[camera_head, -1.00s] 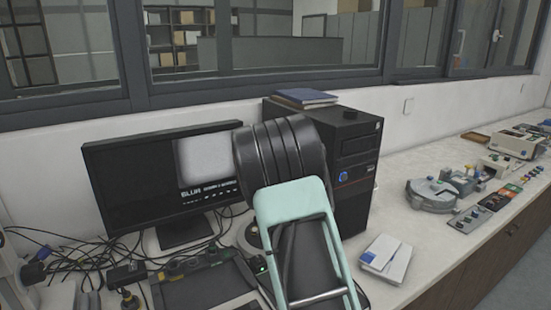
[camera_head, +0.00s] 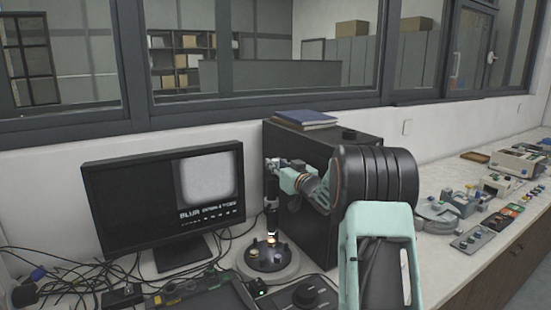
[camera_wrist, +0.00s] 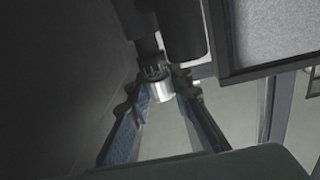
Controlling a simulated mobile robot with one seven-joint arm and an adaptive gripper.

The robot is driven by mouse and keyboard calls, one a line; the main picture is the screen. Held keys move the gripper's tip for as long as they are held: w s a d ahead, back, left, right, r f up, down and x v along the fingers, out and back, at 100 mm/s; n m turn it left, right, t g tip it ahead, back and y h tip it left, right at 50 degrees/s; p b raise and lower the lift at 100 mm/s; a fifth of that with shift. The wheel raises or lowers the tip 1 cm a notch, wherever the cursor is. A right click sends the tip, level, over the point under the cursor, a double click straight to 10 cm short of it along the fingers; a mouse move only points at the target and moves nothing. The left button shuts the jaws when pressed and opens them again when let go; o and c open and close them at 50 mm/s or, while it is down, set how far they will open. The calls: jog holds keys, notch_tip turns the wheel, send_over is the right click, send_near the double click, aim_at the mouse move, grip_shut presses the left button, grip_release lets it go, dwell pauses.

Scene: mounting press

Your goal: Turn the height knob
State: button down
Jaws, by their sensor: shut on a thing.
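My gripper (camera_head: 271,163) reaches left to the top of a dark upright instrument column (camera_head: 272,195), in front of the black computer case. In the wrist view, my gripper (camera_wrist: 156,88) has its two blue-grey fingers on either side of a small knob (camera_wrist: 160,91) with a dark ribbed part and a silver end. The fingers are shut on this knob. Dark cylinders rise behind it. In the head view the knob is too small and covered to make out clearly. Below the column is a round dark stage (camera_head: 266,258) with a lit spot.
A monitor (camera_head: 120,215) on the left shows a grey square and the word BLUR. The black computer case (camera_head: 300,225) stands close behind my gripper. Cables and a control panel (camera_head: 215,290) lie in front. Small devices (camera_head: 480,200) line the bench at right.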

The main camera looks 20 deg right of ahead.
jog(key=shift+n+y+p, duration=0.6)
jog(key=shift+y+p, duration=0.25)
jog(key=shift+y, duration=0.05)
jog(key=c, duration=1.7)
grip_release()
jog(key=shift+s, duration=0.1)
jog(key=v, duration=1.2)
jog(key=shift+r, duration=0.25)
